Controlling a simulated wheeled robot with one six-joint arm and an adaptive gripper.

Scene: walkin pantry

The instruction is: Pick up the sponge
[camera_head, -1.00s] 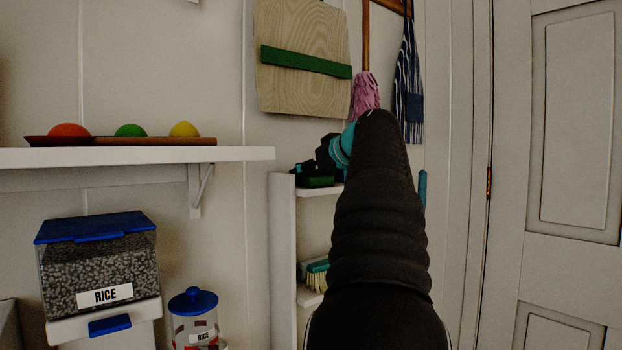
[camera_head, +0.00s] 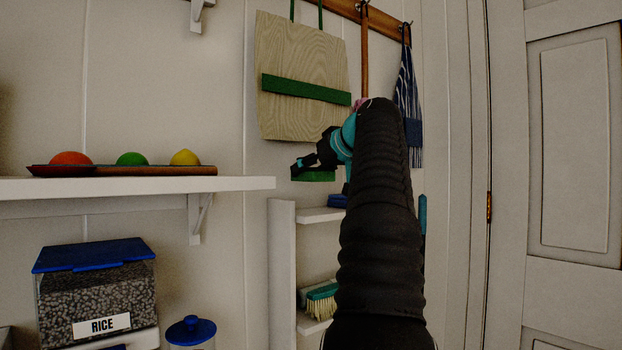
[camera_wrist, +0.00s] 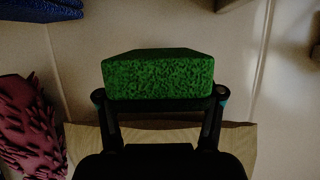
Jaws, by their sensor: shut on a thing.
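The sponge (camera_wrist: 158,78) is a green, speckled block seen close up in the wrist view, held between the two fingers of my gripper (camera_wrist: 160,102). In the head view my gripper (camera_head: 303,167) is left of my dark arm, and the green sponge (camera_head: 318,176) shows at it. The sponge hangs in the air above the small white shelf (camera_head: 320,215), in front of the wall. My gripper is shut on it. Part of my gripper is hidden behind my arm in the head view.
A blue item (camera_head: 337,201) lies on the small shelf's top, with a brush (camera_head: 321,300) below. A long wall shelf (camera_head: 130,188) with coloured balls is at left.

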